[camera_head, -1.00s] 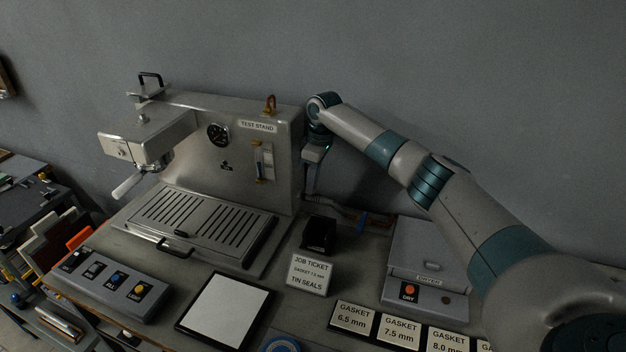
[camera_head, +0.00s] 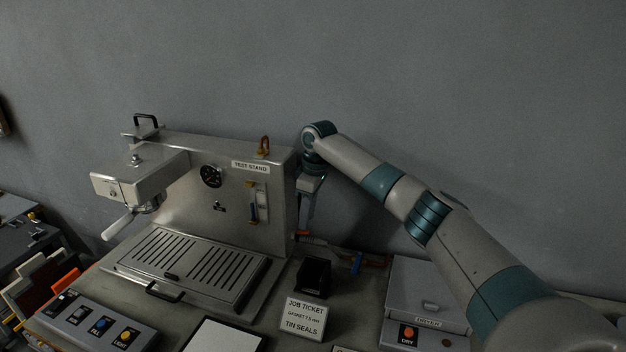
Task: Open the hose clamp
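My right gripper (camera_head: 306,218) points down close beside the right side of the grey test stand (camera_head: 279,205). Its fingers are small and dark here, so I cannot tell whether they are open or shut. I cannot make out for sure which part is the hose clamp. My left gripper is not in view.
A black box (camera_head: 312,277) and a job ticket sign (camera_head: 303,317) stand in front of the gripper. A grey dryer (camera_head: 425,290) is to the right. A button panel (camera_head: 92,325) is at the front left. The wall is close behind.

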